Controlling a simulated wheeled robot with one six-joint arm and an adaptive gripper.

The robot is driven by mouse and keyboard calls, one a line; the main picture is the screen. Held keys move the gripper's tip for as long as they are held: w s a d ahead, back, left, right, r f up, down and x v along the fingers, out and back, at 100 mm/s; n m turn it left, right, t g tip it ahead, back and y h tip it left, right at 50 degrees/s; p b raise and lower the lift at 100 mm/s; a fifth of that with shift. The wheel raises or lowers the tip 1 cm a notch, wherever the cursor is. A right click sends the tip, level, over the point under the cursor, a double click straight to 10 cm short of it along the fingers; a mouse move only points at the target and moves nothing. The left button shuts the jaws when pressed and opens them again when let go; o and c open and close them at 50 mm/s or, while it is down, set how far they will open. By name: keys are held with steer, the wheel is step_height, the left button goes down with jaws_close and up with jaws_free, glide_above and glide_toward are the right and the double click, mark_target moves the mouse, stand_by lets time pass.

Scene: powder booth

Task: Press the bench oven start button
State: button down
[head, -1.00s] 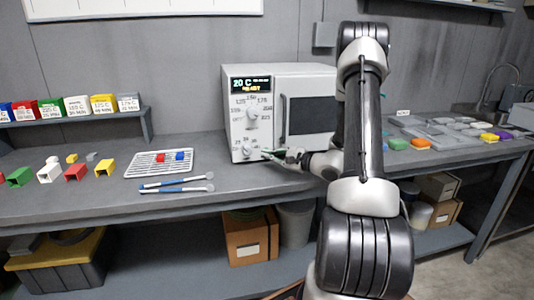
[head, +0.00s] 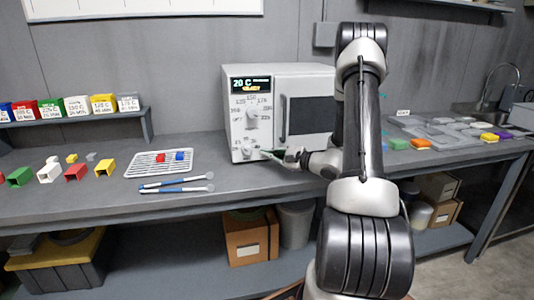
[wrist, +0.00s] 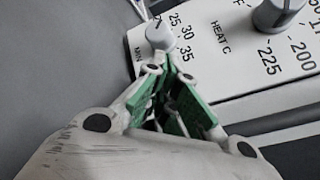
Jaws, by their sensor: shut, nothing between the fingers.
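The white bench oven (head: 236,99) stands on the bench, its door closed and its display (head: 251,84) lit, showing "20 C" with a line of yellow text below. A large heat knob (head: 252,114) and a small minute knob (head: 246,147) are on its panel. The wrist view shows the minute knob (wrist: 160,35) and part of the heat knob (wrist: 279,12). My gripper (head: 267,154) is at the lower front of the panel, shut and empty. Its green-padded fingers (wrist: 172,66) appear just below the minute knob; contact cannot be told. I cannot make out the start button.
A wire tray (head: 138,169) with red and blue blocks lies left of the oven, with two blue-handled tools (head: 178,184) in front. Coloured blocks (head: 74,173) lie further left. To the right are grey trays (head: 447,133) and coloured pieces. Bench before the oven is clear.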

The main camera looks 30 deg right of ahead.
steer(key=shift+w+d, duration=0.15)
steer(key=shift+w, duration=0.3)
stand_by(0.6)
stand_by(0.4)
steer(key=shift+s+a, duration=0.25)
steer(key=shift+s, duration=0.6)
steer(key=shift+s+a, duration=0.25)
steer(key=shift+s, duration=0.55)
steer(key=shift+s+a, duration=0.2)
steer(key=shift+s, duration=0.6)
steer(key=shift+s+a, duration=0.25)
steer(key=shift+s, duration=0.55)
